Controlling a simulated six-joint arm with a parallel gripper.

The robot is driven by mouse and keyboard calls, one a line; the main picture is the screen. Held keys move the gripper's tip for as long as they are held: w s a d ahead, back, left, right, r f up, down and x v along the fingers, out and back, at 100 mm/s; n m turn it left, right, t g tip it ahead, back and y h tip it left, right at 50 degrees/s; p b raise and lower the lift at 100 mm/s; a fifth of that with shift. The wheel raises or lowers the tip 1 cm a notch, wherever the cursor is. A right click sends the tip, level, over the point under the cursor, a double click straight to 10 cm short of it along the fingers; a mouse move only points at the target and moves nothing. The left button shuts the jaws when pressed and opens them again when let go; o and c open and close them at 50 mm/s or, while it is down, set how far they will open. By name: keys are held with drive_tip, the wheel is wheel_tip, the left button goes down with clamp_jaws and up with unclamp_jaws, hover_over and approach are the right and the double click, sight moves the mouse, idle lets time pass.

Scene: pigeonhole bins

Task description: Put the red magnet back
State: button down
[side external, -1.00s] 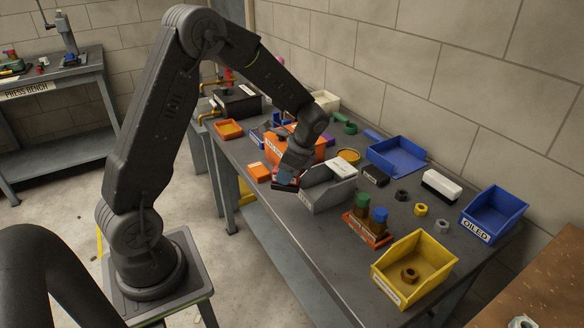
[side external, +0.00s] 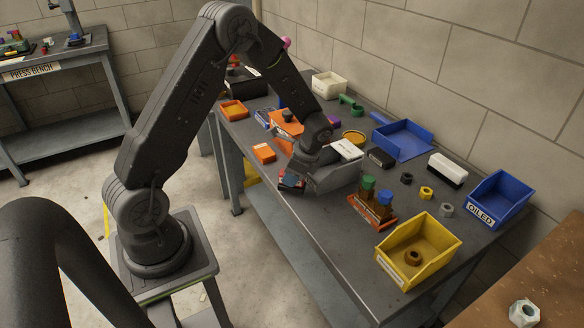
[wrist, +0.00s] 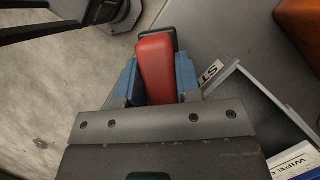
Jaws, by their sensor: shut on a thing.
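In the side external view my gripper (side external: 292,182) is at the table's near edge, left of and against or close to the grey bin (side external: 335,179). The magnet is mostly hidden there. In the wrist view the bin's corner and its "ST" label (wrist: 211,72) show right of the magnet. I cannot tell whether the magnet touches the table.
An orange box (side external: 264,153) lies left of my gripper. Open floor lies below the table's near edge.

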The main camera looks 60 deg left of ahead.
drive_tip(key=shift+f, duration=0.25)
drive_tip(key=shift+f, duration=0.4)
idle(0.5)
drive_tip(key=c, duration=1.1)
unclamp_jaws()
drive_tip(key=o, duration=0.5)
drive_tip(key=shift+o, duration=0.2)
drive_tip(key=shift+v, duration=4)
